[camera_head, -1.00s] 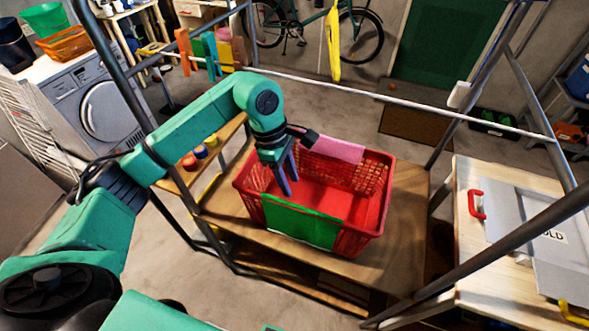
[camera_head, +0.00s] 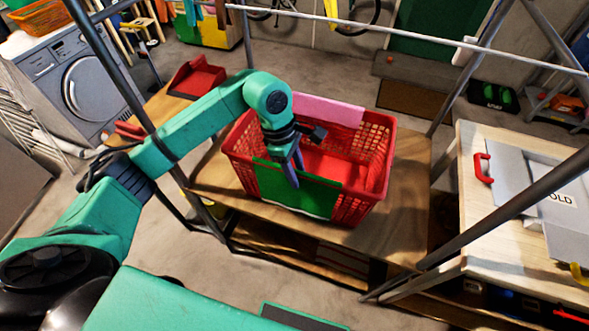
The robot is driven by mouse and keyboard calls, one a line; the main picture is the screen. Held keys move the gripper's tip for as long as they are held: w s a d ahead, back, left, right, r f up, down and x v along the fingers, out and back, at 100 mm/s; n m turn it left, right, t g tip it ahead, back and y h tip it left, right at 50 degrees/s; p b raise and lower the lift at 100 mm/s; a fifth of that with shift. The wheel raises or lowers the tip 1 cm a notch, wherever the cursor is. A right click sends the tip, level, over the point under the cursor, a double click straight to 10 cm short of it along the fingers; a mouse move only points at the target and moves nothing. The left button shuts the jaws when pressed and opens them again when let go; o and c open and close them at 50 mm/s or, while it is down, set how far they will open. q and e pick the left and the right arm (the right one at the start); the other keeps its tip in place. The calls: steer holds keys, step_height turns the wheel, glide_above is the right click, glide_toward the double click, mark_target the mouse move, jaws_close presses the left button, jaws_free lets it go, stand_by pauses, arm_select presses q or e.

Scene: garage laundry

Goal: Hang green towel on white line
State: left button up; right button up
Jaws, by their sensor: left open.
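The green towel (camera_head: 297,195) is draped over the near side of the red basket (camera_head: 357,208), with a pale lower edge. The basket stands on a wooden shelf. My left gripper (camera_head: 290,170) is open, pointing down, with its fingers in front of or at the towel's upper edge; I cannot tell whether they touch it. The white line (camera_head: 400,37) runs across the top of the metal frame, behind and above the basket. My right gripper is not in view.
A pink cloth (camera_head: 330,108) hangs over the basket's far rim. Metal frame posts stand on both sides. A wooden table (camera_head: 470,225) with a grey folding board (camera_head: 520,180) is at right. A washing machine (camera_head: 75,90) is at back left.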

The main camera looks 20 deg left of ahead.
arm_select(q)
steer(key=shift+s, duration=0.1)
jaws_close()
steer(key=shift+d+r+p+v, duration=0.1)
steer(key=shift+d+p+v, duration=0.25)
steer(key=shift+p+v, duration=0.8)
steer(key=shift+d+r+p+v, duration=0.1)
steer(key=shift+d+p+v, duration=0.35)
steer(key=shift+v, duration=1.35)
steer(key=shift+d+r+p+v, duration=0.1)
steer(key=shift+d+p+v, duration=0.15)
steer(key=shift+p+v, duration=0.95)
steer(key=shift+r+b, duration=0.2)
steer(key=shift+b, duration=0.1)
